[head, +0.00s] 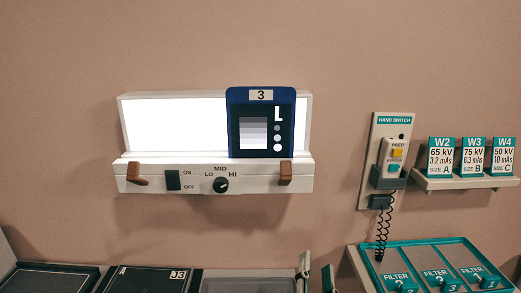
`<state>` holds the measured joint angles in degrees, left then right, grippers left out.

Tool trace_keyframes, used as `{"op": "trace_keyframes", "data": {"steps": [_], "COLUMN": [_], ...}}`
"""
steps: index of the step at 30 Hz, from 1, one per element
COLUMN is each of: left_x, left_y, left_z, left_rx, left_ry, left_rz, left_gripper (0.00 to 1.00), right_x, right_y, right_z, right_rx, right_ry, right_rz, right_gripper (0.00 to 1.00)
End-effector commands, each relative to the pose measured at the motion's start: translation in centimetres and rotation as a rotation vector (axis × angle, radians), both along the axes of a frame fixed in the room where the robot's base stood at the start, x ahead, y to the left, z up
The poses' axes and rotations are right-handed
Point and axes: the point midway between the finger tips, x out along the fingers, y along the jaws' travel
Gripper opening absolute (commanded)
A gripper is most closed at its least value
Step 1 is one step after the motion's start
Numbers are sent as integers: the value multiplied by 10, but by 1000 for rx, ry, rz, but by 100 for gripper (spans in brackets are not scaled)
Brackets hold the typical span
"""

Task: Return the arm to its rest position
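Only the fingertips of my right gripper (316,272) show, at the bottom edge of the head view right of centre. The two tips stand apart with nothing seen between them, and they touch nothing that I can see. The rest of that arm is below the picture. My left gripper and arm are not in view.
A lit viewer box (220,186) on the wall holds a dark blue plate marked 3 (262,95). At right are a hand switch (394,155), a card shelf (470,184) and a teal filter tray (372,250). A panel marked J3 (150,280) lies lower left.

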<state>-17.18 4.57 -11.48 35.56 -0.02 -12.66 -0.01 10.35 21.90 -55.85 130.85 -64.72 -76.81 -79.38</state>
Motion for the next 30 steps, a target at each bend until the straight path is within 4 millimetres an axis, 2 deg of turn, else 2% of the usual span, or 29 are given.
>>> {"op": "trace_keyframes", "data": {"steps": [1, 3, 5, 6, 9, 12, 15, 21, 22, 24, 30], "left_x": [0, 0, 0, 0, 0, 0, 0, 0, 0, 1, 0], "left_y": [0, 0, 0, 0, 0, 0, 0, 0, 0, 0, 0], "left_z": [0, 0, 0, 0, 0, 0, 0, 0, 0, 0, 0], "left_rx": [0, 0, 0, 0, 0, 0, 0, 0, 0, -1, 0], "left_ry": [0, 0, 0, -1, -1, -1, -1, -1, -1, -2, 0], "left_rz": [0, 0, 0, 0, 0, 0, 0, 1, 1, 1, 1], "left_gripper": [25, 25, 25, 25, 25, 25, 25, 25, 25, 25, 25], "right_x": [-4, -14, -30, -44, -82, -121, -157, -224, -230, -220, -211], "right_y": [-16, -36, -50, -58, -72, -80, -85, -89, -89, -87, -85], "right_z": [-34, -80, -119, -143, -193, -228, -252, -280, -284, -306, -366], "right_rx": [198, 489, 731, 889, 1233, 1499, 1705, 2013, 2041, 2024, 2005], "right_ry": [103, 226, 315, 368, 459, 502, 512, 470, 462, 472, 487], "right_rz": [-38, -115, -205, -276, -476, -676, -866, -1245, -1288, -1275, -1296], "right_gripper": [33, 33, 33, 33, 33, 33, 33, 33, 33, 33, 33]}}
